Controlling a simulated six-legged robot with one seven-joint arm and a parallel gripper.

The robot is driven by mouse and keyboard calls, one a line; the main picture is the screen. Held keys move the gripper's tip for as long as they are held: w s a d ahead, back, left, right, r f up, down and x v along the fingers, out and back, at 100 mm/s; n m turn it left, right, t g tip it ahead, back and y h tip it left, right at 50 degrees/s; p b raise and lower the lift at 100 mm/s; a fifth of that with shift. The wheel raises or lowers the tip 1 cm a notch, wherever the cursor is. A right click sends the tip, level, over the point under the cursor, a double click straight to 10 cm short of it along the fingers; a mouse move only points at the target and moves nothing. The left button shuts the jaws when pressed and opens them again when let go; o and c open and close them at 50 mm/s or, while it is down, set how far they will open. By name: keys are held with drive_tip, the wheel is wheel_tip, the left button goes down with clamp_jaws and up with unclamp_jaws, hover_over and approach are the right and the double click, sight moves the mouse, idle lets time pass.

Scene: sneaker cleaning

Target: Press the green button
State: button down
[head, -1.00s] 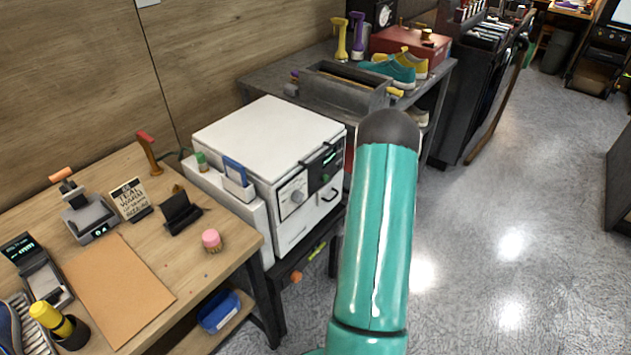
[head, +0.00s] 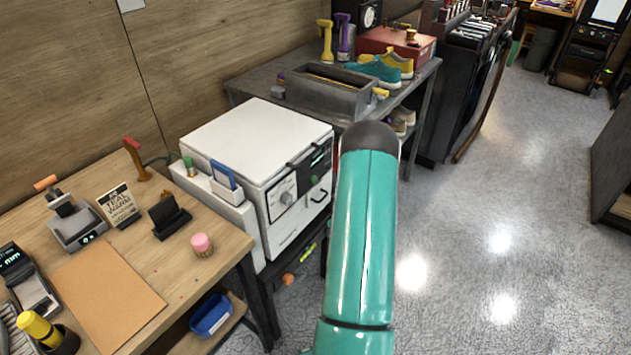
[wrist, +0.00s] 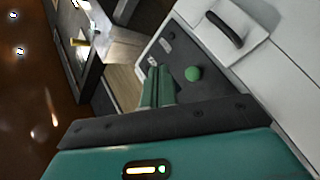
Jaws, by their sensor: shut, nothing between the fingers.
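The green button (wrist: 193,73) is a small round knob on a dark panel (wrist: 215,86) in the wrist view. My gripper (wrist: 159,72) is shut and empty, its teal fingers close together just left of the button. I see no clear contact with it. My teal arm stands right of the machine there and hides my gripper.
A dark handle (wrist: 224,30) sticks out from the white front near the button. A wooden table (head: 185,294) with tools and a brown mat (head: 106,296) stands left of the machine. A grey bench (head: 252,86) with shoes is behind. The floor (head: 455,230) at right is clear.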

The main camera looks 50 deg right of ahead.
drive_tip(key=shift+w+a, duration=0.15)
drive_tip(key=shift+w, duration=1.35)
drive_tip(key=shift+w+a, duration=0.15)
drive_tip(key=shift+w, duration=1.3)
drive_tip(key=shift+w, duration=0.4)
drive_tip(key=shift+w+a, duration=0.1)
drive_tip(key=shift+w, duration=0.4)
idle(0.3)
drive_tip(key=shift+s, duration=0.9)
drive_tip(key=shift+s, duration=0.1)
drive_tip(key=s, duration=0.4)
drive_tip(key=shift+s+d, duration=0.3)
drive_tip(key=shift+s, duration=0.1)
